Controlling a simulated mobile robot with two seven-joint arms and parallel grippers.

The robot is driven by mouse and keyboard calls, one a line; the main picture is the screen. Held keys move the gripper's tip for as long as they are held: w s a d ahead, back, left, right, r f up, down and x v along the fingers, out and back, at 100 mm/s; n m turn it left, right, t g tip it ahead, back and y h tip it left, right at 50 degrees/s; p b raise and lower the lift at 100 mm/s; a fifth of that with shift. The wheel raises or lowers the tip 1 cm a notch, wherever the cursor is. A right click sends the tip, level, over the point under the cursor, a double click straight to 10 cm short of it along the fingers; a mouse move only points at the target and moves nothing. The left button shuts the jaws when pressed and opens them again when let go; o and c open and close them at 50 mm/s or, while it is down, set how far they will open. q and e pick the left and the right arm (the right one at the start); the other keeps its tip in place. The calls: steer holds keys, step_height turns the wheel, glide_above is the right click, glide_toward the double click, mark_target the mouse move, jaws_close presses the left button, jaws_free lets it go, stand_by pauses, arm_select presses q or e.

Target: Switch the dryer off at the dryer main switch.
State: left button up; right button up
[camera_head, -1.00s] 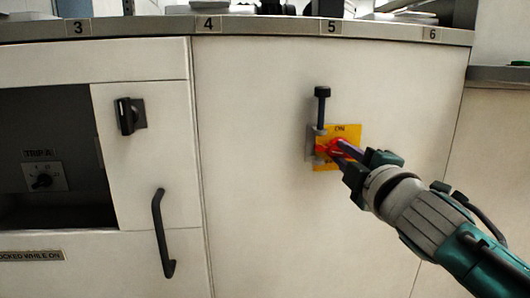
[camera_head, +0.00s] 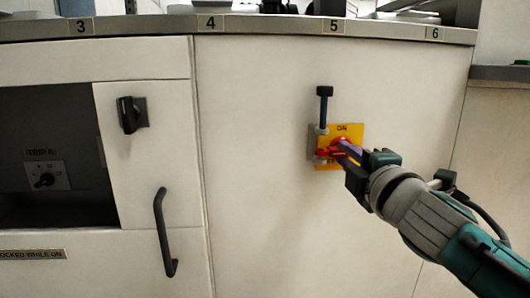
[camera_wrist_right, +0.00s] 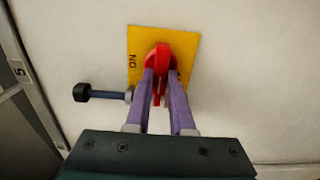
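The dryer main switch is a red handle (camera_head: 331,153) on a yellow plate (camera_head: 355,131) on the pale cabinet front. The plate reads ON at its top; the lettering below is covered. The handle lies about crosswise, its end toward the left. My right gripper (camera_head: 345,152) is at the handle. In the right wrist view, the red handle (camera_wrist_right: 161,54) sits between the two purple fingers (camera_wrist_right: 161,88), which look closed against both its sides. A dark pin with a black knob (camera_head: 324,91) stands upright at the plate's left edge. My left gripper is not in view.
To the left are a black rotary knob (camera_head: 130,114), a black door handle (camera_head: 163,232) and a recessed panel with a small dial (camera_head: 45,177). A numbered counter edge (camera_head: 270,25) runs above. The cabinet front around the switch is otherwise flat and clear.

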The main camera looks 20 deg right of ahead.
steer(key=o, duration=0.5)
steer(key=shift+c, duration=0.2)
steer(key=p+v, duration=0.2)
steer(key=v, duration=0.8)
steer(key=shift+d, duration=0.1)
